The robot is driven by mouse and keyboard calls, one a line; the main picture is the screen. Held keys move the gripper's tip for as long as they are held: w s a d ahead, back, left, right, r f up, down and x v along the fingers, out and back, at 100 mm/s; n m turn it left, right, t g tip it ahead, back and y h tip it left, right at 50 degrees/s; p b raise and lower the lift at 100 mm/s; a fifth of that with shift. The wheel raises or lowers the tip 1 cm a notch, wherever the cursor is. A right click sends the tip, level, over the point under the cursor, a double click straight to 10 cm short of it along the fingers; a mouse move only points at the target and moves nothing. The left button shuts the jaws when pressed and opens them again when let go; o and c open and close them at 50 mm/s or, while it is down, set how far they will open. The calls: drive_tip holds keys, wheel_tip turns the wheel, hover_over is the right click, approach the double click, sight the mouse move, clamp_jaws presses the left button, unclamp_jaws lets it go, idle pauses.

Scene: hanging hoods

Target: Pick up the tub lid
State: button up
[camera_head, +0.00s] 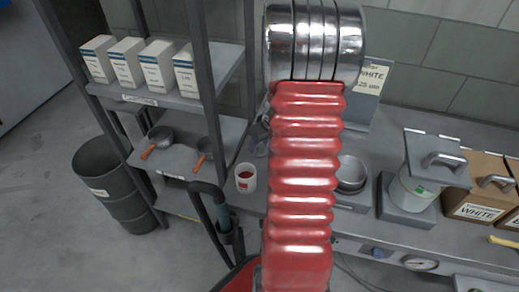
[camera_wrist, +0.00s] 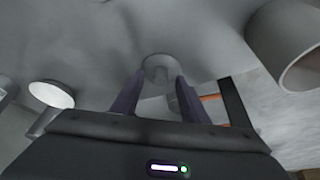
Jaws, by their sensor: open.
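In the head view a white tub (camera_head: 412,190) stands on a small grey base on the bench at the right. A grey square lid (camera_head: 420,147) with a bar handle (camera_head: 443,160) lies on top of it; it looks like the tub lid. My gripper (camera_wrist: 161,85) shows in the wrist view with its two dark fingers apart and nothing held between them. The lid cannot be made out in the wrist view. My gripper is out of the head view, and my red arm covers the middle there.
Brown boxes (camera_head: 478,199) with handles stand right of the tub. Metal bowls (camera_head: 350,178) and a white mug (camera_head: 246,178) are on the bench. Shelves hold cartons (camera_head: 158,66) and pans. A wide pale pipe (camera_wrist: 285,45) and a round lamp (camera_wrist: 50,94) show in the wrist view.

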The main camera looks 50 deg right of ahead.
drive_tip(key=shift+c, duration=0.2)
clamp_jaws()
idle(0.4)
